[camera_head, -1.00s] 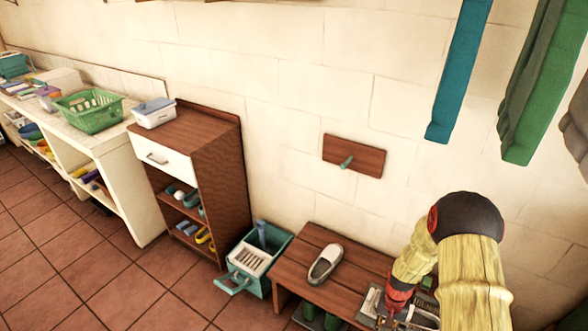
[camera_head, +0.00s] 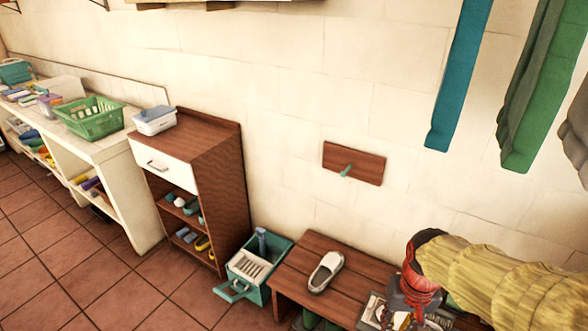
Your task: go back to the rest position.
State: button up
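My arm (camera_head: 500,275), yellow with a red and dark wrist, reaches in from the right edge. My gripper (camera_head: 402,314) is small and dark at the lower right, over or beside the right part of the wooden bench (camera_head: 305,262). Its fingers blend with the things behind them, so I cannot tell whether it is open or shut, or whether it holds anything.
A light slip-on shoe (camera_head: 326,271) lies on the bench. A teal crate (camera_head: 233,288) stands left of it, beside a brown cabinet (camera_head: 224,190). A wooden peg board (camera_head: 354,163) is on the wall; towels (camera_head: 460,75) hang at upper right. Floor at lower left is clear.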

jog(key=s+a+r+t, duration=0.2)
jog(key=r, duration=0.5)
jog(key=s+a+r+n+t, duration=0.1)
jog(key=s+a+r+t, duration=0.1)
jog(key=r, duration=0.5)
jog(key=shift+s+t, duration=0.7)
jog(key=shift+s, duration=0.05)
